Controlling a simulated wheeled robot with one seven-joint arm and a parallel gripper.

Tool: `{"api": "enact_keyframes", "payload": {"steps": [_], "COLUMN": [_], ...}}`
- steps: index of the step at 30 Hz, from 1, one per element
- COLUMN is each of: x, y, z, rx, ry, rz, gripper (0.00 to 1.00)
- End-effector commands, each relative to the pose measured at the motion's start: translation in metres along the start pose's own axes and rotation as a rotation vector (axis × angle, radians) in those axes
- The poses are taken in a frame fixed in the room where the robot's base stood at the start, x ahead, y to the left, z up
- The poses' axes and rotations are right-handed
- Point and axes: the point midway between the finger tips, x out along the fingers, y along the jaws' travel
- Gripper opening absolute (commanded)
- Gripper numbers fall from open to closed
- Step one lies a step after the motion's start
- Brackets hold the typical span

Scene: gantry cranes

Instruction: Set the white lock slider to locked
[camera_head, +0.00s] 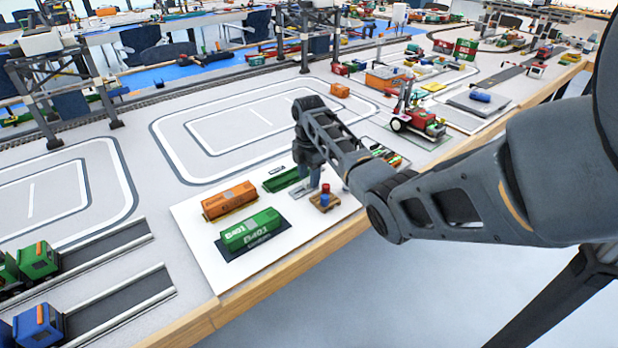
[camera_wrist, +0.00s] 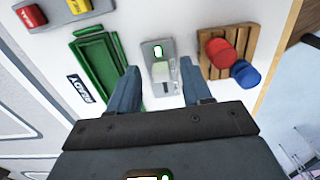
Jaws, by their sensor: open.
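A grey lock plate (camera_wrist: 151,98) lies on the white board in the wrist view, with a small green mark near its far end. A pale white slider (camera_wrist: 161,72) shows on the plate, partly blurred, so its exact setting is hard to read. My gripper (camera_wrist: 159,68) is open, with one finger on each side of the plate and slider and nothing visibly held. I cannot tell whether the fingers touch the slider. In the head view my gripper (camera_head: 309,183) points down over the board, and the slider is not distinguishable there.
Left of the plate is a green tray (camera_wrist: 97,65) beside a "READY" label. Right of it is a wooden pallet (camera_wrist: 240,25) with red and blue cylinders. The head view shows orange (camera_head: 229,200) and green (camera_head: 251,229) containers on the board, near the table's front edge.

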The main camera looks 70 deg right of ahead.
Motion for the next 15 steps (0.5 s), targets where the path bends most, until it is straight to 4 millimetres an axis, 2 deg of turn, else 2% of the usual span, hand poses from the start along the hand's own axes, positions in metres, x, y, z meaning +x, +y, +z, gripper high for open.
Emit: {"api": "enact_keyframes", "payload": {"steps": [9,15], "x": [-0.051,-0.065], "y": [0.001,0.0], "z": [0.001,0.001], "rx": [0.001,0.001], "ry": [-0.002,-0.001], "rz": [0.004,0.001], "gripper": [0.49,0.49]}}
